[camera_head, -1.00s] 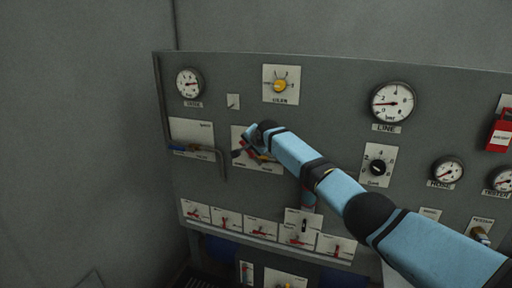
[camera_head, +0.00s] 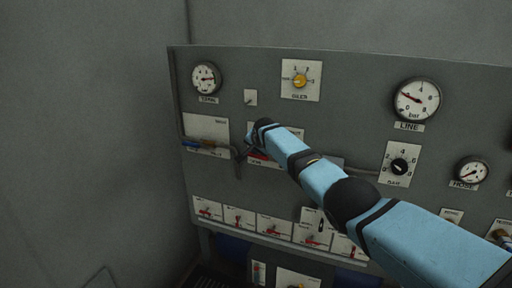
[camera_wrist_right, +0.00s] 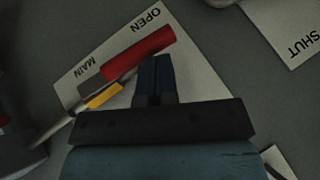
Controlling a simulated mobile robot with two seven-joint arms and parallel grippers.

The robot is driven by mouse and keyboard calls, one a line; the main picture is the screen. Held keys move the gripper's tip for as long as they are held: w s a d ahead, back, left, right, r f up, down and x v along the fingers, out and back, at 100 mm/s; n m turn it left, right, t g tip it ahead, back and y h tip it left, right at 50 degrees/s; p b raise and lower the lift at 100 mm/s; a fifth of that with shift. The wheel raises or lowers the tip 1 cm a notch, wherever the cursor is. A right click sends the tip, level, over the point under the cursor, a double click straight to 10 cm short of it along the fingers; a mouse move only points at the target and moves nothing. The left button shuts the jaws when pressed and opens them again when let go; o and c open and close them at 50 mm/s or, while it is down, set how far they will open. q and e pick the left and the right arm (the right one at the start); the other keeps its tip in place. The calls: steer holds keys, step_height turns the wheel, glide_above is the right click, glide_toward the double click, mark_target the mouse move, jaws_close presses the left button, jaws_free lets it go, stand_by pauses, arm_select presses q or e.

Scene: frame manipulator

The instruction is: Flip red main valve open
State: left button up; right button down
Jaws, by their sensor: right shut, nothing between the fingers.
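The red main valve handle (camera_wrist_right: 138,52) lies across its white plate (camera_wrist_right: 190,75) in the right wrist view, slanting along the printed words MAIN and OPEN. In the head view a bit of the red handle (camera_head: 258,156) shows beside my right arm, which covers much of the plate. My right gripper (camera_head: 241,156) is at the left edge of that plate. In the right wrist view its dark fingers (camera_wrist_right: 153,70) are shut and empty, right beside the handle; I cannot tell whether they touch it. My left gripper is not in view.
A blue-handled lever (camera_head: 190,143) sits on a plate to the left, with a pipe beside it. Above are a yellow selector knob (camera_head: 300,80) and a gauge (camera_head: 206,77). A row of small red-levered plates (camera_head: 239,218) lies below. A plate marked SHUT (camera_wrist_right: 297,30) shows in the wrist view.

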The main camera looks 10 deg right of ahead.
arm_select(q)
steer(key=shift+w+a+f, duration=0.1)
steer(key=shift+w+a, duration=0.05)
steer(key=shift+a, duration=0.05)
arm_select(e)
steer(key=shift+w+a+f, duration=0.1)
steer(key=shift+a+f, duration=0.05)
steer(key=shift+f, duration=0.35)
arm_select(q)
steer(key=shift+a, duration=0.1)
